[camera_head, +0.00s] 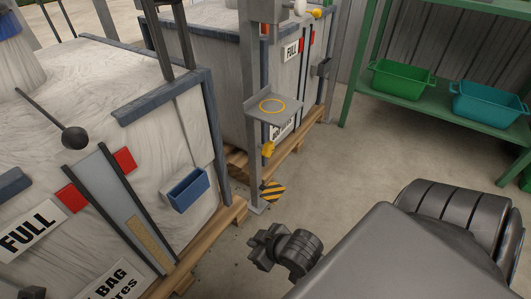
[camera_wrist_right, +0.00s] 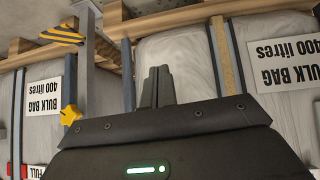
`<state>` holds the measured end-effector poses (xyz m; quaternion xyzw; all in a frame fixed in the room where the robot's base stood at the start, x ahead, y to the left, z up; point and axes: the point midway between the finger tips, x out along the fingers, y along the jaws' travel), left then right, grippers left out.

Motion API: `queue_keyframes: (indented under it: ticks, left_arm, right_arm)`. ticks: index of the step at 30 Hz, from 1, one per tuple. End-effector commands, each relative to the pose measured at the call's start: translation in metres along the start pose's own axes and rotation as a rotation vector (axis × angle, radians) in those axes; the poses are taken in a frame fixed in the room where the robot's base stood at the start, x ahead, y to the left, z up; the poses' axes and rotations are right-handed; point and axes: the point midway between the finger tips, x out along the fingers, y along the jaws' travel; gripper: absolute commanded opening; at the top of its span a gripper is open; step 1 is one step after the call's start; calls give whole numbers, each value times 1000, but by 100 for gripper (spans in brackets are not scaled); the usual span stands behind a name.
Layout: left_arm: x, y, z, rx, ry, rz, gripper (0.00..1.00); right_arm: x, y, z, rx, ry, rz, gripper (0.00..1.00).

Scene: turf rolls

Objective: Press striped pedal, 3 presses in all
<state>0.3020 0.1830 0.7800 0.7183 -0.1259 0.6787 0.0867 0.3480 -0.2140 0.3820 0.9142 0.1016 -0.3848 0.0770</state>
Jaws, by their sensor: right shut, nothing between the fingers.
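The striped pedal (camera_head: 272,190), black and yellow, sticks out low from the foot of a grey metal post in the head view. It also shows at the upper left of the right wrist view (camera_wrist_right: 62,36), where the picture is upside down. My right gripper (camera_head: 258,247) is in front of the pedal in the head view, lower in the picture and apart from it. Its fingers (camera_wrist_right: 157,84) are shut with nothing between them. My left gripper is not in view.
A small grey shelf with a yellow ring (camera_head: 272,107) is on the post above the pedal, with a yellow knob (camera_head: 267,149) below it. Large bulk bags on wooden pallets (camera_head: 222,229) stand left and behind. A green rack (camera_head: 443,91) holds bins at right. Open concrete floor lies between.

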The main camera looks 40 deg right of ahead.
Motion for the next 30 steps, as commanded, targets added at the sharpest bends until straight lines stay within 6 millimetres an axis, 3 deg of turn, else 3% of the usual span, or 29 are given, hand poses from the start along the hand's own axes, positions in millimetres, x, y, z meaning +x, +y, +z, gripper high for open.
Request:
queue_keyframes:
  ticks: [3, 6, 10, 14, 17, 22, 27, 30]
  left_arm:
    - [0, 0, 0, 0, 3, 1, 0]
    - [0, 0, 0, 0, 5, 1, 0]
    - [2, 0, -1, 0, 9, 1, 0]
    - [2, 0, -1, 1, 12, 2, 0]
    - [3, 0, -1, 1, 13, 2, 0]
    - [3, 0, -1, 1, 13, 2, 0]
    - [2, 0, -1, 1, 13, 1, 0]
    - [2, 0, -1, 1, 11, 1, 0]
  right_arm:
    - [10, 0, 35, -73, -166, -10, 0]
    - [30, 4, 57, -225, -303, -24, 0]
    - [65, 12, 53, -460, -360, -36, 0]
    - [103, 31, 37, -703, -372, -23, 0]
    - [135, 59, 18, -917, -386, 4, 0]
    - [180, 141, -21, -1288, -466, 84, 0]
    - [195, 225, -50, -1514, -581, 149, 0]
    - [195, 254, -59, -1575, -626, 168, 0]
